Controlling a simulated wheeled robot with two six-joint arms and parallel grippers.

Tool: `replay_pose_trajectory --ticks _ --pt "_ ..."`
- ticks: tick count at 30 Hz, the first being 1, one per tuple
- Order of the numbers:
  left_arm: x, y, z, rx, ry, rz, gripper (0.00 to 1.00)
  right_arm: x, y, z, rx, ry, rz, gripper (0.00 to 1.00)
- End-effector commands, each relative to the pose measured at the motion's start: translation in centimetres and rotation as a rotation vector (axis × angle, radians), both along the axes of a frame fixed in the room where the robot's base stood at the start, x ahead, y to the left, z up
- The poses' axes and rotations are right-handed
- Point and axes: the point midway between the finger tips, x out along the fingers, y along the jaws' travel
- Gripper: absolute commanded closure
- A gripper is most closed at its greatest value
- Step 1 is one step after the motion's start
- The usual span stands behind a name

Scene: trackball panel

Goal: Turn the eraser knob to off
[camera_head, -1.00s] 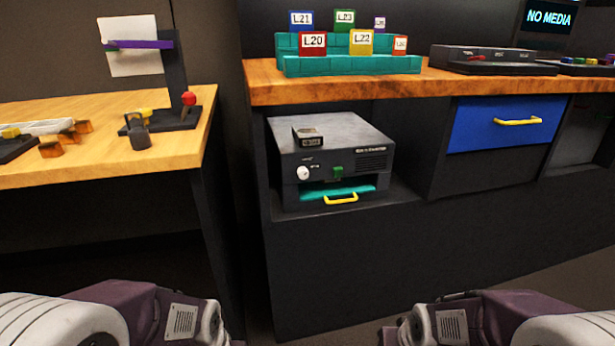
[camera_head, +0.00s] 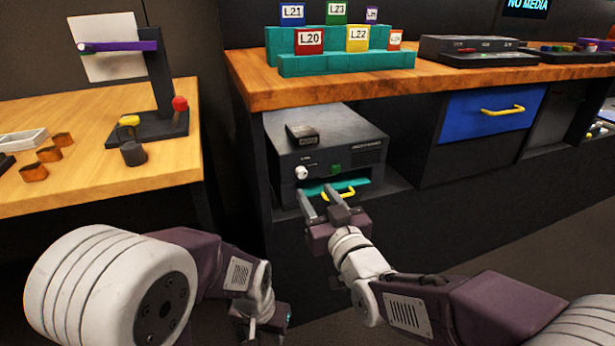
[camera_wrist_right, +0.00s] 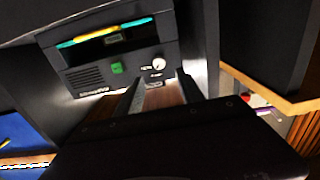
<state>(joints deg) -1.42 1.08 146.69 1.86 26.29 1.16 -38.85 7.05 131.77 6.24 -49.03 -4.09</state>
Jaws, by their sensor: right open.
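The eraser box (camera_head: 335,135) is a dark unit in the shelf bay under the counter. Its small white knob (camera_head: 301,172) is on the front face at the left; it also shows in the right wrist view (camera_wrist_right: 158,64). My right gripper (camera_head: 320,193) is open and empty, its fingertips just in front of and below the knob, apparently not touching it. In the right wrist view the knob lies just beyond and between the two fingers (camera_wrist_right: 162,82). The knob's setting is too small to read. My left gripper (camera_head: 262,322) hangs low at the bottom; its fingers are unclear.
A small dark box (camera_head: 302,134) sits on top. The counter (camera_head: 250,88) overhangs the bay. A blue drawer (camera_head: 485,122) is at right.

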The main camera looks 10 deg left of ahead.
Motion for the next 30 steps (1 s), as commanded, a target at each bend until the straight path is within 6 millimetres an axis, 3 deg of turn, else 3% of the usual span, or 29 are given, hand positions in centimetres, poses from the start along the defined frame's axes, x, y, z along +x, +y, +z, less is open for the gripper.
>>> replay_pose_trajectory --ticks 3,10,22,27,30 --pt "0.0 0.0 -1.6 0.0 0.0 0.0 0.64 2.1 1.4 -0.6 0.001 -0.002 -0.001 0.55" --pt "0.0 0.0 -3.1 0.0 0.0 0.0 0.64 5.6 3.7 -0.4 0.001 -0.001 -0.002 0.55" --pt "0.0 0.0 -3.3 0.0 0.0 0.0 0.64 6.6 4.3 -0.1 -0.001 0.001 -0.002 0.55" --pt "0.0 0.0 -3.3 0.0 0.0 0.0 0.64 6.6 4.3 -0.1 -0.001 0.001 -0.002 1.0" --pt "0.0 0.0 -3.3 0.0 0.0 0.0 0.64 6.6 4.3 -0.1 -0.001 0.001 -0.002 1.0"
